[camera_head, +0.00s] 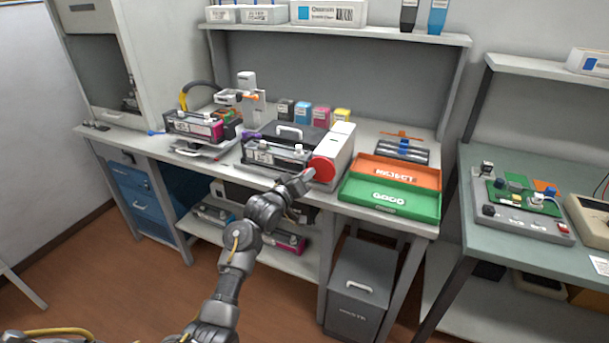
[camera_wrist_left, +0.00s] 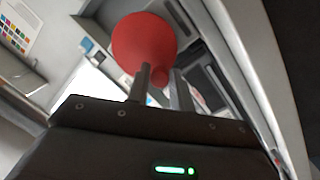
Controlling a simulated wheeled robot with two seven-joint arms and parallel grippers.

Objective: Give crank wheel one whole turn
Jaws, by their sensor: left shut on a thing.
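The crank wheel (camera_head: 322,169) is a red disc on the front right side of a white and dark machine (camera_head: 338,148) on the workbench. My left gripper (camera_head: 308,174) reaches up to the wheel from below, at its left side in the head view. In the left wrist view the red wheel (camera_wrist_left: 143,40) fills the upper middle, and the two fingers of my left gripper (camera_wrist_left: 160,82) are closed around a small red knob (camera_wrist_left: 160,76) at the wheel's lower edge. My right gripper is in neither view.
A green GOOD tray (camera_head: 385,199) and an orange REJECT tray (camera_head: 400,172) lie right of the machine. A black cartridge (camera_head: 275,156) sits left of the wheel. A grey waste bin (camera_head: 358,290) stands below the bench. Another table with a control panel (camera_head: 522,222) is at the right.

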